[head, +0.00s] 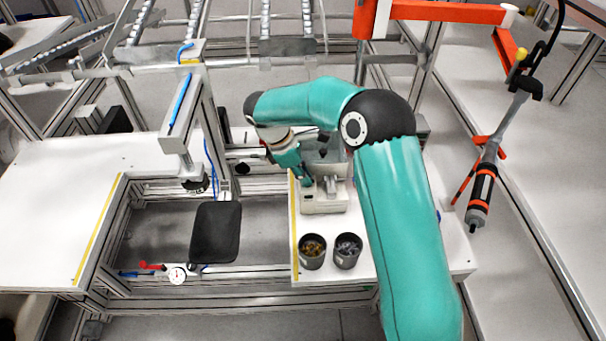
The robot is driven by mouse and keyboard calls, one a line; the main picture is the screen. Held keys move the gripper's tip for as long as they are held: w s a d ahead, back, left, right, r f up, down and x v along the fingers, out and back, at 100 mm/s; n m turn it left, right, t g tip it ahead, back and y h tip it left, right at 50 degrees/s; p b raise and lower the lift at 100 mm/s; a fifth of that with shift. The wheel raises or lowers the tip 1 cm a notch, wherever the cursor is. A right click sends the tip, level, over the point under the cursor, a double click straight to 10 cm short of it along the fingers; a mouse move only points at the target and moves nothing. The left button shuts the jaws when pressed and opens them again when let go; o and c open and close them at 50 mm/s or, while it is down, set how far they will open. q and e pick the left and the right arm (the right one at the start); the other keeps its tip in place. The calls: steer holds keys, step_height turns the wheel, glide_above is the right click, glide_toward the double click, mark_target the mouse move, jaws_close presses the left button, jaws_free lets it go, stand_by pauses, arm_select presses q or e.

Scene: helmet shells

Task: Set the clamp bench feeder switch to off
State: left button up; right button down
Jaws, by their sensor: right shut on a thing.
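A small pale grey unit (325,204), which looks like the clamp bench feeder, stands on the white right-hand bench top, behind two dark cups. My right arm reaches over from the right, and its teal right gripper (304,179) points down at the unit's back left corner. The right gripper is shut on a small part there, which appears to be the feeder switch. The fingers cover that part, so its setting cannot be read. My left gripper is not in view.
Two dark cups of small parts (312,259) (348,263) stand near the bench's front edge. A tool (481,196) hangs at the right. The left bench top (60,200) is mostly clear.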

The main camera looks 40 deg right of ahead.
steer(key=shift+w+r, duration=0.2)
steer(key=c, duration=1.5)
jaws_free()
steer(key=shift+f, duration=0.1)
steer(key=v, duration=1.2)
steer(key=shift+s, duration=0.1)
